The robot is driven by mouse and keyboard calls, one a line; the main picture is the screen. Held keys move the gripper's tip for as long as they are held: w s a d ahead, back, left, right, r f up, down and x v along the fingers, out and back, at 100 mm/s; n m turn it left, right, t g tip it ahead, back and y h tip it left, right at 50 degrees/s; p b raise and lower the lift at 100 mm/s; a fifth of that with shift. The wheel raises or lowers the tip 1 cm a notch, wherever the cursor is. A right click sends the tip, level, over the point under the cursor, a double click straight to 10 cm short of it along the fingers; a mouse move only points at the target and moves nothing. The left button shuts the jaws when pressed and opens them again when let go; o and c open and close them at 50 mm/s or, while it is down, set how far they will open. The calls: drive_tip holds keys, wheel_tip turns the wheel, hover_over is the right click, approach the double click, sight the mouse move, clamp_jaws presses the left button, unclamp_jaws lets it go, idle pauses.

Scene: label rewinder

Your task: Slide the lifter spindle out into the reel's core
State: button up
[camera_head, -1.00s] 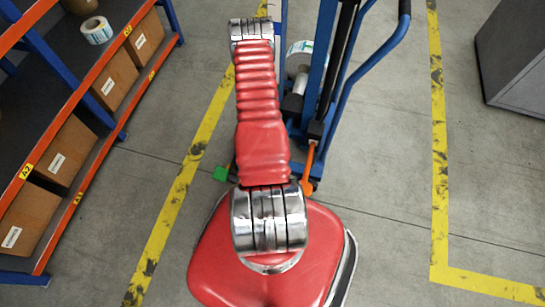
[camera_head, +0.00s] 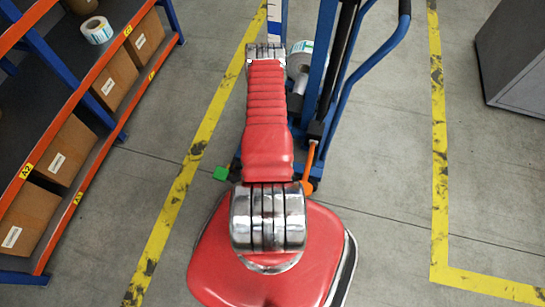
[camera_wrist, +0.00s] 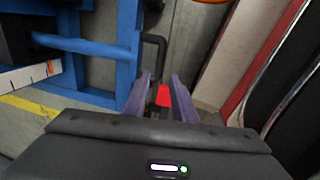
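The blue lifter (camera_head: 316,75) stands beyond my red arm in the head view. Its short silver spindle (camera_head: 301,84) shows just right of the arm, in front of a white label reel (camera_head: 300,60), partly hidden by the arm and the lifter's frame. I cannot tell how far the spindle sits in the core. My gripper is hidden in the head view. In the wrist view its purple fingers (camera_wrist: 163,78) are apart. A small red block (camera_wrist: 163,96) shows in the gap, and a black bent handle (camera_wrist: 157,48) rises by the left fingertip. I see no grip on either.
An orange lever (camera_head: 309,172) and a green piece (camera_head: 221,173) are low at the lifter. A shelf rack (camera_head: 100,78) with boxes and a label roll (camera_head: 96,30) stands left. A grey cabinet (camera_head: 515,60) is far right. The floor between lifter and cabinet is clear.

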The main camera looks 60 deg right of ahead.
drive_tip(key=shift+w+d+f, duration=0.1)
drive_tip(key=shift+d+f, duration=0.25)
drive_tip(key=shift+f, duration=1.7)
drive_tip(key=shift+w+d+f, duration=0.1)
drive_tip(key=shift+d+f, duration=0.3)
drive_tip(key=shift+f, duration=1.6)
drive_tip(key=shift+d+f, duration=0.35)
drive_tip(key=shift+f, duration=1.7)
clamp_jaws()
